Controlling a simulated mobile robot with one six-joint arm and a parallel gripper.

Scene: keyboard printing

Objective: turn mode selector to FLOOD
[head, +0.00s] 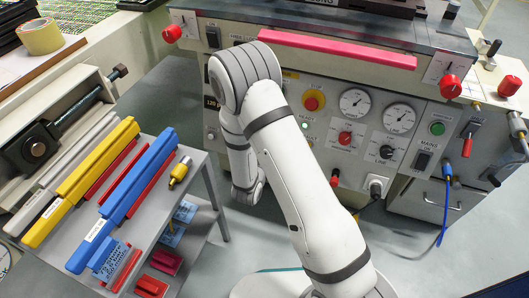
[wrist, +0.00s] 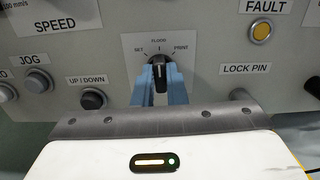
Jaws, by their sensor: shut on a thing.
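The mode selector (wrist: 158,70) is a black knob on a light plate (wrist: 185,44) marked SET, FLOOD and PRINT from left to right. It is in the upper middle of the wrist view. Its pale pointer line looks upright, in line with the FLOOD mark at the top. My gripper (wrist: 159,84) is shut on the knob, with one blue finger on each side of it. The lower part of the knob is partly hidden between the fingers. In the head view my arm hides the gripper and the selector.
Around the selector are the UP/DOWN button (wrist: 93,98), the JOG button (wrist: 38,79), the yellow FAULT lamp (wrist: 261,31) and the LOCK PIN label (wrist: 246,69). A grey cart (head: 215,185) with yellow and blue bars stands left of my arm. A blue cable (head: 443,222) hangs at the right.

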